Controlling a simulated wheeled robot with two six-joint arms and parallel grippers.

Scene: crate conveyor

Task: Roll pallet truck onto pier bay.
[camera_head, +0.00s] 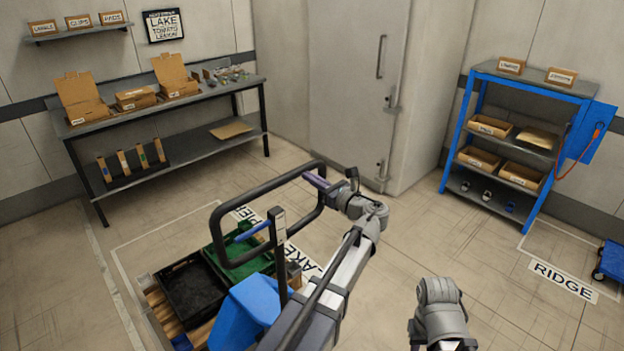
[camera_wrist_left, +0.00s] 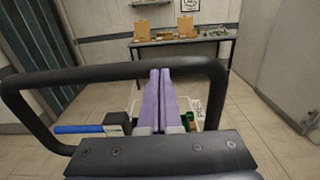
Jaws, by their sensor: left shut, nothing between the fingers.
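The pallet truck shows in the head view with a black loop handle (camera_head: 218,232), a blue lever (camera_head: 252,231) and a blue body (camera_head: 245,308). A black crate (camera_head: 172,272) and a green crate (camera_head: 232,270) stand on a wooden pallet (camera_head: 160,308) beside it. My left gripper (camera_head: 308,177) has purple fingers, shut and empty, at the far right part of the loop. In the left wrist view the shut fingers (camera_wrist_left: 160,76) overlap the handle's top bar (camera_wrist_left: 95,73); contact cannot be told. A floor label reading PIER (camera_head: 246,217) is partly hidden by the handle. My right gripper is not visible.
A workbench (camera_head: 215,91) with boxes stands at the back left. A blue shelf rack (camera_head: 473,120) stands right, near a RIDGE label (camera_head: 563,280) and a blue cart (camera_head: 611,261). The floor between is clear.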

